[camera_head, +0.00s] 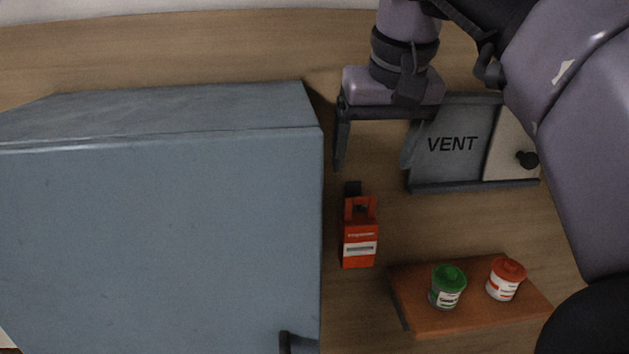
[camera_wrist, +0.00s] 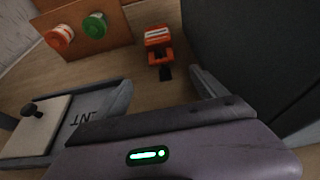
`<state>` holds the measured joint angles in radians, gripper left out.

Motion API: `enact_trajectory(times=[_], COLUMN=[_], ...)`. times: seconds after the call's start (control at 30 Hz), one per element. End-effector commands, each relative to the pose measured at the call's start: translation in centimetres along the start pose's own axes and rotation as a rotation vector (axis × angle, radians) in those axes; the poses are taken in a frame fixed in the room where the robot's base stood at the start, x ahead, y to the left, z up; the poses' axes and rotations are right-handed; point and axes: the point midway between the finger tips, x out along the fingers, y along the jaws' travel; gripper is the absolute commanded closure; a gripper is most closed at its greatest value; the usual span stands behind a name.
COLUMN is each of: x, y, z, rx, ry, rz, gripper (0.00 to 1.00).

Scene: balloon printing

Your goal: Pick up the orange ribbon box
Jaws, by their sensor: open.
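The orange ribbon box (camera_head: 360,240) stands on the wooden surface, just right of the large blue-grey cabinet. It has a white label and a handle-like top, with a small dark piece behind it. My gripper (camera_head: 375,150) is open and empty, above and behind the box in the head view, apart from it. In the wrist view the ribbon box (camera_wrist: 158,42) lies beyond the fingers, and the gap between the fingertips (camera_wrist: 160,88) is empty.
The blue-grey cabinet (camera_head: 160,230) fills the left. A grey VENT panel (camera_head: 453,145) with a white knobbed section is at the right. A brown board (camera_head: 430,318) holds a green-lidded jar (camera_head: 447,288) and a red-lidded jar (camera_head: 505,280). Bare wood lies between box and board.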

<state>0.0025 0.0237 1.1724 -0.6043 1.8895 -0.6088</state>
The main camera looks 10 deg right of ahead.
Motion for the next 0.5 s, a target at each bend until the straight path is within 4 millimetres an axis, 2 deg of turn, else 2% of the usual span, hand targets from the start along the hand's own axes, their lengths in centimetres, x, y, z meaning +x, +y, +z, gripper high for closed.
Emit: enact_trajectory(times=[0.2, 0.3, 0.4, 0.5], x=[6.6, 9.3, 11.1, 12.1], y=[0.0, 0.0, 0.0, 0.0], z=[0.3, 0.2, 0.1, 0.1], rx=[0.002, 0.001, 0.002, 0.001], ry=[-0.002, -0.001, 0.000, 0.001], rz=[0.001, 0.000, 0.000, 0.000], gripper=[0.18, 0.18, 0.18, 0.18])
